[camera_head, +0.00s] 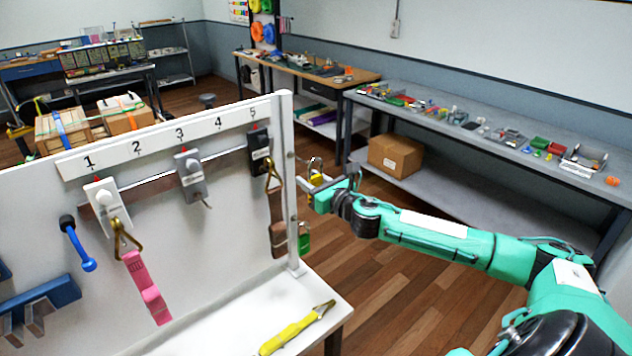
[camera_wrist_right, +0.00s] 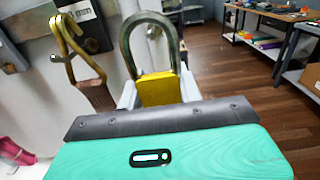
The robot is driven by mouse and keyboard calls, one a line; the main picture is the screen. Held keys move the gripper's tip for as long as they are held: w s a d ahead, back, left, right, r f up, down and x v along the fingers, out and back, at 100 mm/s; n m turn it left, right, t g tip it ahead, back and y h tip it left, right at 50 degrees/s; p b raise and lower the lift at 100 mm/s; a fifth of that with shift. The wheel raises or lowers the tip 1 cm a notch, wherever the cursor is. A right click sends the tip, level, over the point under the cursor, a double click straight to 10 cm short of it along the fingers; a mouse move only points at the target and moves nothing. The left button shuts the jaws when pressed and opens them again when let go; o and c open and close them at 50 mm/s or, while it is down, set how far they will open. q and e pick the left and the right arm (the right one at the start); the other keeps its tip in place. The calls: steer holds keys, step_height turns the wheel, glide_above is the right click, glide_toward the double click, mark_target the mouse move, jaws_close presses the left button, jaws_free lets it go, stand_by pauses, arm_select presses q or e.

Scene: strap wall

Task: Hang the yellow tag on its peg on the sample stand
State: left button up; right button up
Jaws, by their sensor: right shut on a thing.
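My right gripper (camera_head: 311,183) is shut on a yellow padlock-like piece (camera_head: 316,179) with a grey shackle, held upright just right of the white stand's edge post. In the wrist view its yellow body (camera_wrist_right: 158,89) sits between the fingers, shackle up. The white stand (camera_head: 235,205) has a strip (camera_head: 140,149) numbered 1 to 5. A green piece (camera_head: 304,240) hangs by the post, below my gripper. A yellow strap (camera_head: 298,330) with a metal hook lies on the white ledge. I cannot make out a free peg clearly. My left gripper is out of view.
A pink strap (camera_head: 147,287) hangs under number 1 and a brown strap (camera_head: 276,222) under number 5, close to my gripper. A grey holder (camera_head: 190,176) is under number 3. A grey bench (camera_head: 490,130) stands behind my right arm, with floor between.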

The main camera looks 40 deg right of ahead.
mark_target(291, 172)
steer(key=shift+w+a+f+p, duration=0.1)
steer(key=shift+w+p, duration=0.05)
steer(key=shift+w, duration=0.9)
steer(key=shift+w+a+f+p, duration=0.1)
steer(key=shift+w+p, duration=0.05)
steer(key=shift+w, duration=0.85)
steer(key=shift+w+f, duration=0.65)
steer(key=o, duration=1.1)
steer(key=shift+c, duration=0.2)
